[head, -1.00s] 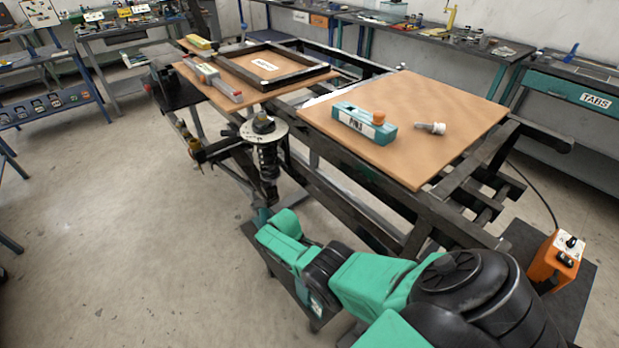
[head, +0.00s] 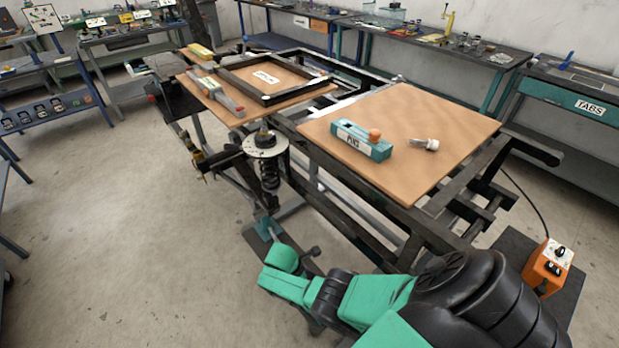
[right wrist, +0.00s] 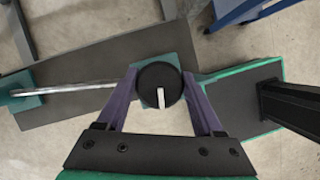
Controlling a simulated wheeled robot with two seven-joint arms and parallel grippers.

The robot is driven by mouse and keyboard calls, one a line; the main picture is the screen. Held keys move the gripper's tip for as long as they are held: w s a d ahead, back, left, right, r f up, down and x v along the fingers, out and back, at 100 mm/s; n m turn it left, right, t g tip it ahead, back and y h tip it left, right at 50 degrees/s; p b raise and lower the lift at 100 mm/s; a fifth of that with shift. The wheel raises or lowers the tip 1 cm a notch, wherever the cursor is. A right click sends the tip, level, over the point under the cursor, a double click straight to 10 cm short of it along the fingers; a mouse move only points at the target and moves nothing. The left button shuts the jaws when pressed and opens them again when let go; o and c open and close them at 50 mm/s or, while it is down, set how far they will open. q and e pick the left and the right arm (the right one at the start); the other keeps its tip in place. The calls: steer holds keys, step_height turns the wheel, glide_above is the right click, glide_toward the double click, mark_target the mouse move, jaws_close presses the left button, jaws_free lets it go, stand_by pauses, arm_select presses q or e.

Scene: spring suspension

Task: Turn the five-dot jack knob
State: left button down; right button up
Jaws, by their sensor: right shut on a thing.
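In the right wrist view a round black knob (right wrist: 158,78) with a white pointer bar sits on a teal block (right wrist: 183,63). No dots can be made out on it. My right gripper (right wrist: 160,86) is shut on the knob, one purple finger on each side. In the head view my green right arm reaches down beside the frame, and its fingertips and the gripped knob are hidden. A spring strut (head: 268,172) with a pale top plate stands upright at the frame's near side. My left gripper is in neither current view.
A dark frame carries two brown boards (head: 455,130). A teal PINS box (head: 362,141) and a small pale metal part (head: 424,145) lie on the right one. An orange control box (head: 546,266) stands at lower right. Open floor (head: 110,230) lies left.

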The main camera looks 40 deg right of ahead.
steer(key=shift+r+n+t+p, duration=0.1)
steer(key=shift+n+t+p, duration=0.45)
steer(key=shift+n, duration=0.75)
steer(key=shift+w, duration=0.1)
steer(key=o, duration=1.4)
steer(key=p+v, duration=0.5)
steer(key=v, duration=0.2)
steer(key=shift+a+r, duration=0.15)
steer(key=shift+r, duration=0.2)
steer(key=p+v, duration=0.2)
steer(key=v, duration=0.4)
steer(key=shift+a+r, duration=0.25)
